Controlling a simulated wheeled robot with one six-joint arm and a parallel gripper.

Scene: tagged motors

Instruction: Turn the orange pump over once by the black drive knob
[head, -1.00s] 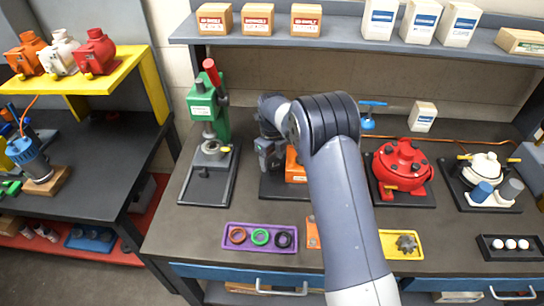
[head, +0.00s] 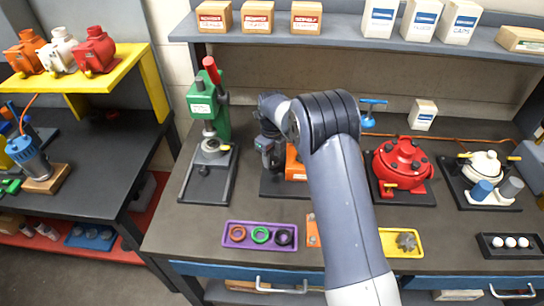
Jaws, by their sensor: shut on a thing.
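The orange pump (head: 295,165) sits on a dark base plate in the middle of the bench, mostly hidden behind my arm. My gripper (head: 271,158) is at the pump's left side, pointing down toward it. It is shut on the black drive knob, though the knob and the fingertips are hard to make out behind the dark gripper body.
A green press (head: 208,115) with a red handle stands to the left. A red pump (head: 402,165) and a white pump (head: 484,167) stand to the right. A purple tray (head: 260,247) of rings and a yellow tray (head: 387,248) lie in front.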

